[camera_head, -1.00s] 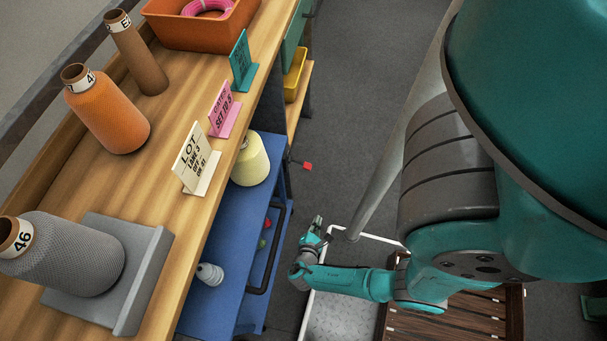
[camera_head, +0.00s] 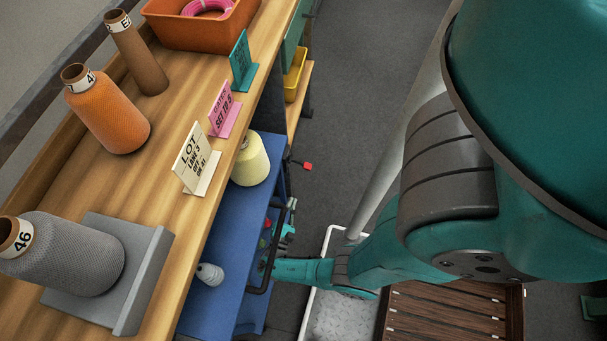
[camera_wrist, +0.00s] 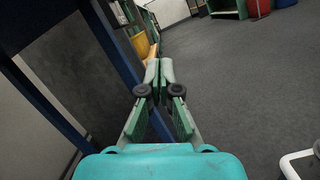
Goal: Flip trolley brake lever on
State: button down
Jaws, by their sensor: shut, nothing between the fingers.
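The blue trolley (camera_head: 218,305) stands beside the wooden bench in the head view. A thin dark lever with a red tip (camera_head: 307,166) sticks out near its far end, over the floor. I take this to be the brake lever. My gripper (camera_head: 291,204) is beside the trolley's right side, on the near side of the red tip and apart from it. In the wrist view my gripper (camera_wrist: 152,64) has its fingers together, with nothing visible between them. I cannot make out the red tip in the wrist view.
A yellow cone (camera_head: 250,162) and a small grey cone (camera_head: 209,274) stand on the trolley. Its dark handle (camera_head: 268,245) is close to my wrist. A white-railed platform (camera_head: 332,310) lies at right. Grey floor (camera_head: 350,90) beyond the lever is clear.

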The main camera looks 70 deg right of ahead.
aim_at(300, 164)
jog(key=s+d+r, duration=0.1)
jog(key=d+r, duration=0.4)
jog(key=d, duration=0.4)
jog(key=shift+s+d+r, duration=0.2)
jog(key=shift+s+r, duration=0.15)
jog(key=shift+r, duration=0.05)
